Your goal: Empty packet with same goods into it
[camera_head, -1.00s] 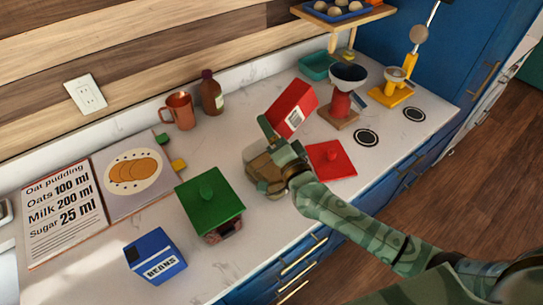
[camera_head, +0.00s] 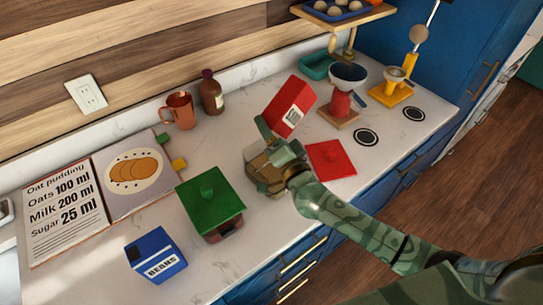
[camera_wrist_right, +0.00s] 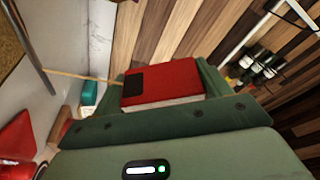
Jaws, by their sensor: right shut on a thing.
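My right gripper (camera_head: 278,138) is shut on a red packet (camera_head: 289,101) with a white label, held tilted above the counter. In the right wrist view the red packet (camera_wrist_right: 165,82) sits between the fingers, showing a dark patch and a pale edge. A container with a green lid (camera_head: 209,200) stands left of the gripper. A blue packet marked BEANS (camera_head: 156,256) stands at the front left. My left gripper is out of view.
A copper mug (camera_head: 180,110) and brown bottle (camera_head: 211,92) stand at the back. An open recipe book (camera_head: 62,215) lies left. A red device with a bowl-shaped top (camera_head: 342,104), a yellow stand (camera_head: 391,94) and a teal tray (camera_head: 314,66) are behind right, below a wooden shelf (camera_head: 345,20).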

